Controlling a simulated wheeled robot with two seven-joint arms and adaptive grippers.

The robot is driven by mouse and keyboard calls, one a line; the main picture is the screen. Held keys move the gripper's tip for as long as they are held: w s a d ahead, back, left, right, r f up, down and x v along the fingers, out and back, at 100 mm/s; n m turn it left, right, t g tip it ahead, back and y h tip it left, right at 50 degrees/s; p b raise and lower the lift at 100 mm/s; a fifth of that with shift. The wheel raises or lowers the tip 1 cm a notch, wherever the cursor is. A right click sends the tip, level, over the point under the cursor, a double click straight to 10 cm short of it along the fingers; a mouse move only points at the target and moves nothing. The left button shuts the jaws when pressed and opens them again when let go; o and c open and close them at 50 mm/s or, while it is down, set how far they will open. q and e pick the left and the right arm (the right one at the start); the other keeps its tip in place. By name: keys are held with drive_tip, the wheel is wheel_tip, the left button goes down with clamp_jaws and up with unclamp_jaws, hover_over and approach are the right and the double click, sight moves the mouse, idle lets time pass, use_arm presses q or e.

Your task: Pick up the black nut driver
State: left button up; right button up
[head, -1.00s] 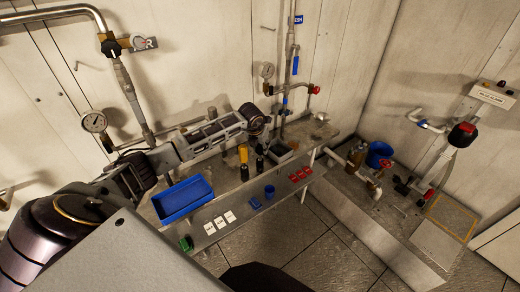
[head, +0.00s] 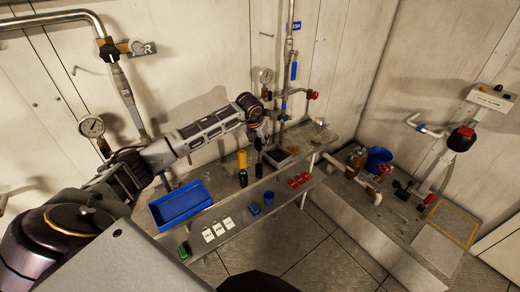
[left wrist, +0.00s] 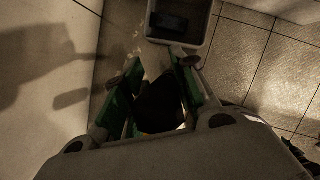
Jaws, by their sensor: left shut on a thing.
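My left gripper (head: 258,142) hangs from its wrist over the far part of the bench. In the left wrist view its green-padded fingers (left wrist: 158,92) are shut on a dark thing, which I take for the black nut driver (left wrist: 158,108). Its lower end is hard to make out. In the head view, a black handle (head: 258,170) stands just below the gripper, and another black handle (head: 243,178) stands to its left, near an upright yellow handle (head: 242,159). My right gripper is not in view.
A blue tray (head: 181,204) lies on the bench's left part. White cards (head: 217,230), a blue cup (head: 268,198) and red blocks (head: 299,180) sit along the front ledge. A grey bin (left wrist: 180,22) shows in the left wrist view.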

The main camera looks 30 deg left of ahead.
use_arm(q)
wheel_tip(320, 180, up, 4)
drive_tip(key=shift+f, duration=0.25)
drive_tip(key=shift+r, duration=0.45)
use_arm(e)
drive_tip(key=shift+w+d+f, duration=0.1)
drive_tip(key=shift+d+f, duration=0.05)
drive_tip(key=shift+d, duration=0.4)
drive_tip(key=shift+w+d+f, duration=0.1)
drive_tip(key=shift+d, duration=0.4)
